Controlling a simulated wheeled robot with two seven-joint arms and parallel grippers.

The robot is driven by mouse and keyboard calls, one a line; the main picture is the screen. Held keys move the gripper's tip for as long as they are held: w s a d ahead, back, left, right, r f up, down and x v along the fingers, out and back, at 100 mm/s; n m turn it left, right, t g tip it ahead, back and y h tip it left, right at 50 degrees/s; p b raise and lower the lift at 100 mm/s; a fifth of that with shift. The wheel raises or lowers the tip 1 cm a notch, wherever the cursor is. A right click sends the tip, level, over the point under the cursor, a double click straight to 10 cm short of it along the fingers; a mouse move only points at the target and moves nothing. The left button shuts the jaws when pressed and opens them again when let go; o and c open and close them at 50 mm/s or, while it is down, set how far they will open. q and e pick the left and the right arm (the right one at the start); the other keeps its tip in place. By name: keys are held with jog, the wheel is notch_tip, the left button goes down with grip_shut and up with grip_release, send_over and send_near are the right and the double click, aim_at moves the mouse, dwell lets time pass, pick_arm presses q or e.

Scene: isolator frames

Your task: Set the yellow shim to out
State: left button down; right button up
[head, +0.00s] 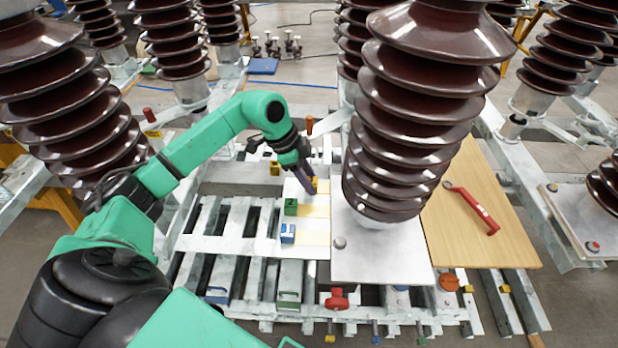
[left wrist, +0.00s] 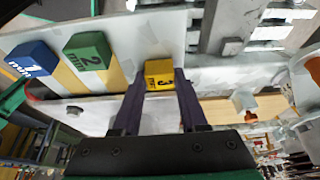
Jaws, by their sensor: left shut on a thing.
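The yellow shim (left wrist: 159,74), a small block marked 3, sits between the fingertips of my left gripper (left wrist: 160,90). In the head view the yellow shim (head: 314,183) shows only partly behind the dark fingers of my left gripper (head: 310,186), near the white plate's left edge. The left gripper is shut on it. I cannot tell whether the shim touches the surface below. The green shim (head: 291,207) marked 2 and the blue shim (head: 288,233) marked 1 stand nearer, in a row on pale yellow strips. My right gripper is not in view.
A large brown ribbed insulator (head: 412,130) stands on a white plate (head: 375,262) just right of the shims. A red-handled tool (head: 472,207) lies on a wooden board (head: 500,235). A red knob (head: 337,299) is at the front. Metal frame slats lie left of the shims.

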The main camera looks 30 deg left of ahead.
aim_at(295, 187)
pick_arm(q)
jog(key=shift+r, duration=0.1)
jog(key=a, duration=0.1)
jog(key=s+a, duration=0.1)
jog(key=a, duration=0.1)
jog(key=s+a, duration=0.1)
jog(key=shift+a+b, duration=0.15)
jog(key=shift+b, duration=0.25)
jog(key=shift+w, duration=0.1)
jog(key=c, duration=0.7)
grip_release()
jog(key=shift+o, duration=1.3)
jog(key=shift+s+a, duration=0.1)
jog(key=shift+s, duration=0.1)
